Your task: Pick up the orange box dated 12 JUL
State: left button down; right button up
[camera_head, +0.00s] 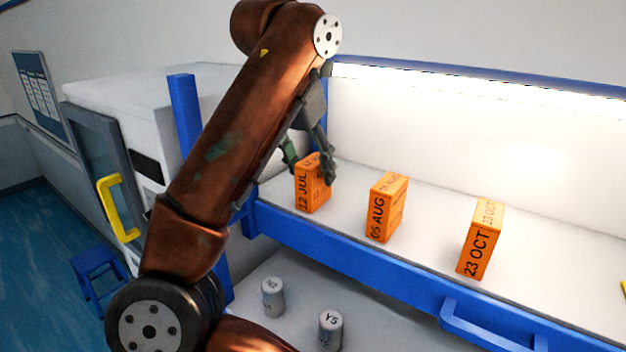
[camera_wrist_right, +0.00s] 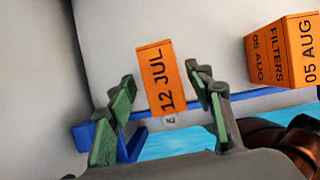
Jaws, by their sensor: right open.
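The orange box dated 12 JUL (camera_head: 312,186) stands upright at the left end of the white shelf (camera_head: 345,228) in the head view. It also shows in the right wrist view (camera_wrist_right: 157,78), between the two fingers. My right gripper (camera_head: 308,160) is open around the upper part of this box, one finger on each side. In the wrist view the fingers (camera_wrist_right: 165,108) show gaps to the box, so it is not clamped. The arm hides part of the shelf's left end. My left gripper does not show.
An orange box dated 05 AUG (camera_head: 386,208) stands to the right, also in the wrist view (camera_wrist_right: 285,52). A 23 OCT box (camera_head: 480,240) stands further right. Canisters (camera_head: 330,330) stand on the lower level. A blue rail (camera_head: 385,275) edges the shelf. A blue post (camera_head: 184,120) rises at left.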

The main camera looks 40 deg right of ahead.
jog(key=shift+d+f, duration=0.45)
jog(key=shift+f, duration=0.15)
jog(key=shift+s, duration=0.1)
jog(key=shift+a, duration=0.1)
jog(key=shift+c, duration=0.3)
jog(key=shift+c, duration=0.8)
grip_shut()
